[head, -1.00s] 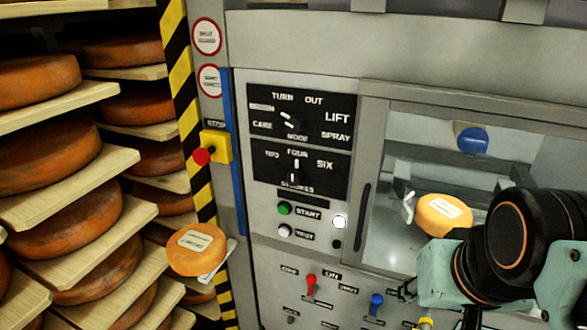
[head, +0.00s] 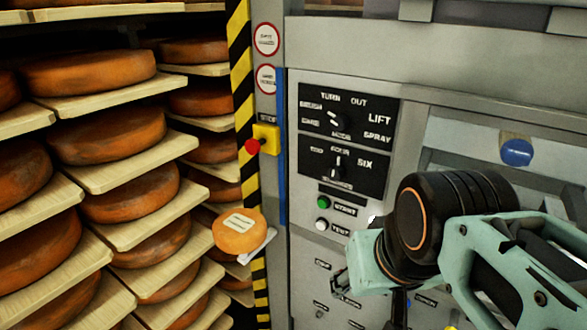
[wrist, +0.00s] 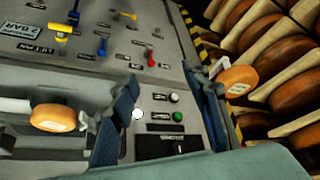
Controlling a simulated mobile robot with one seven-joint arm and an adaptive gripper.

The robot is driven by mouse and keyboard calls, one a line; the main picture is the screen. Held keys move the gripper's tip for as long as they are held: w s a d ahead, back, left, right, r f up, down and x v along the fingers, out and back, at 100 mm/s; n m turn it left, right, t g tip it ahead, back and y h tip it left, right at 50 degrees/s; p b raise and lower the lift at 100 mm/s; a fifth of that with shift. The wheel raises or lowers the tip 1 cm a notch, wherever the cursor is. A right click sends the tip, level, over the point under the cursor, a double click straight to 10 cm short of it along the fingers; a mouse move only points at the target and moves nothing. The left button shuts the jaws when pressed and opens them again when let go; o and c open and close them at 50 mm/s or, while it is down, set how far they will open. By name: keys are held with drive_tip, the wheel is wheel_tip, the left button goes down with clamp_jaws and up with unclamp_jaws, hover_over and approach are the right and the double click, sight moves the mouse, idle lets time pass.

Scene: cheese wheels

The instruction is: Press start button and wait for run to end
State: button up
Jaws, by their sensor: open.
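The green start button (head: 324,202) is on the grey machine panel, left of its START label. In the wrist view the green button (wrist: 178,117) lies between the two dark fingers of my gripper (wrist: 165,108), which is open and empty. A white button (head: 321,225) sits just below it; it also shows in the wrist view (wrist: 174,97). A bright white lamp (wrist: 138,114) is near the left finger. In the head view my arm covers the lower right of the panel, and the fingertips are hard to make out there.
A yellow box with a red stop knob (head: 252,146) is on the striped post. An orange cheese wheel (head: 239,231) stands by the post. Shelves of cheese wheels fill the left. Red and blue levers (wrist: 150,57) stick out of the panel. Another cheese (wrist: 55,117) is at left.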

clamp_jaws()
idle(1.4)
